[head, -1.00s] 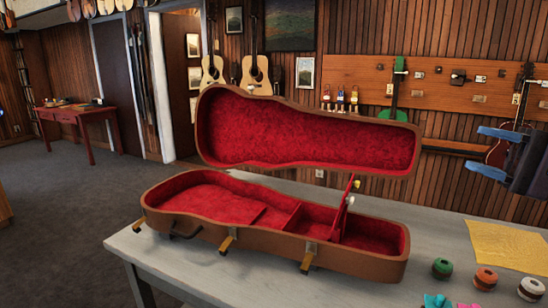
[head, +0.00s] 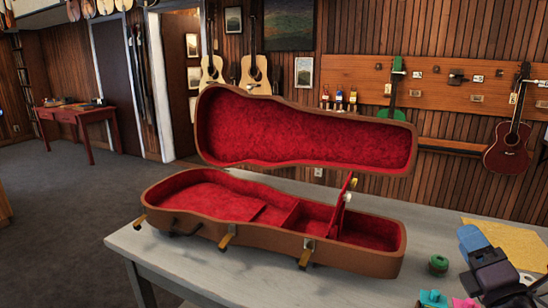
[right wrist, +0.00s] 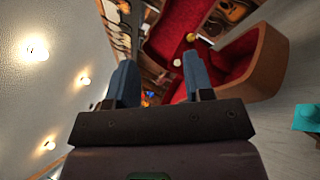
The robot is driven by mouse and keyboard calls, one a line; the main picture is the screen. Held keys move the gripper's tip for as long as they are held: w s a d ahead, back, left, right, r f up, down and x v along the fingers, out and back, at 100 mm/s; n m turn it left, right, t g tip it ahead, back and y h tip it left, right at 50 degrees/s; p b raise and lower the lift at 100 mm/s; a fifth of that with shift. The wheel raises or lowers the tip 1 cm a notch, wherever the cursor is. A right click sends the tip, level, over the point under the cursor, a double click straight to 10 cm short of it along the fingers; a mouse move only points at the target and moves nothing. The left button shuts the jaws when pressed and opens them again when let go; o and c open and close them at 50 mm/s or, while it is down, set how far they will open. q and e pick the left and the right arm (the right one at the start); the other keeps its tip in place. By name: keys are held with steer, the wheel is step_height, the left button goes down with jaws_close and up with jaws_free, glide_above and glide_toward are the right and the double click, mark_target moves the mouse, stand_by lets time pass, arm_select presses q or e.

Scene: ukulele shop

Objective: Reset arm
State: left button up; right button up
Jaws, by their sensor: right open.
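My right gripper (head: 472,241) is at the lower right of the head view, over the right part of the grey table. In the right wrist view its two blue fingers (right wrist: 160,72) stand apart with nothing between them. It is to the right of the open brown ukulele case (head: 270,252), apart from it. The case has a red lining, a raised lid and an upright red compartment flap. Part of the case (right wrist: 264,65) also shows in the right wrist view. My left gripper is not in view.
The grey table (head: 150,245) carries the case. A green spool (head: 438,264) and other small coloured pieces lie near my right gripper, with a yellow cloth (head: 515,240) behind it. A green ukulele (head: 394,95) and a red one (head: 508,147) hang on the wall.

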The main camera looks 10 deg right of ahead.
steer(key=s+a+f+m+g+h, duration=0.2)
steer(key=s+f+m+g, duration=0.3)
steer(key=f+m, duration=0.35)
steer(key=s+a+f+m+g+h, duration=0.1)
steer(key=s+f+m+g, duration=0.35)
steer(key=f+m, duration=0.4)
steer(key=s+a+f+m+g+y, duration=0.2)
steer(key=s+a+f+m+g, duration=0.1)
steer(key=s+a+f+g, duration=0.4)
steer(key=s+a+f+m+g+y, duration=0.25)
steer(key=s+a+f, duration=0.2)
steer(key=s, duration=0.35)
steer(key=w+a+f+t, duration=0.1)
steer(key=w+f+t, duration=0.7)
steer(key=shift+w+f+y+b, duration=0.2)
steer(key=shift+f+y+b, duration=0.05)
steer(key=shift+y+b, duration=0.15)
